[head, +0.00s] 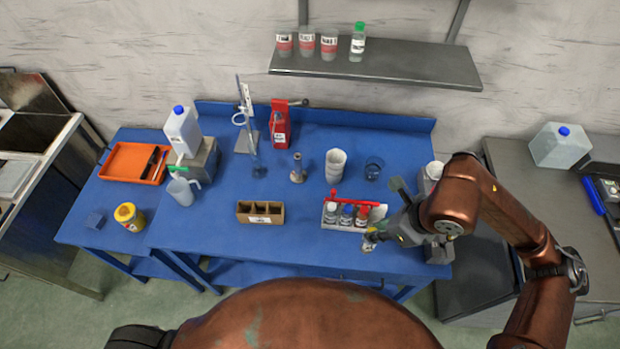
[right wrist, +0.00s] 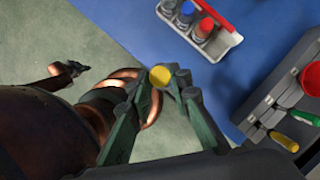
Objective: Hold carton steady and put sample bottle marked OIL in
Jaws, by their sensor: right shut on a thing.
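The brown cardboard carton (head: 260,213) stands on the blue table near its front edge; its top is open and shows divided compartments. My right gripper (head: 374,238) is shut on a yellow-capped bottle (right wrist: 160,76), held near the table's front edge, right of the carton and apart from it. In the right wrist view the cap shows between the fingers; its label is hidden. A white rack (head: 330,227) holds several small bottles with white, blue and red caps. My left gripper (right wrist: 70,72) shows small in the right wrist view, away from the carton, with its fingers unclear.
A red tool lies behind the rack. A grey tool holder (right wrist: 270,112) is close right of my right gripper. Bare tabletop lies between carton and rack.

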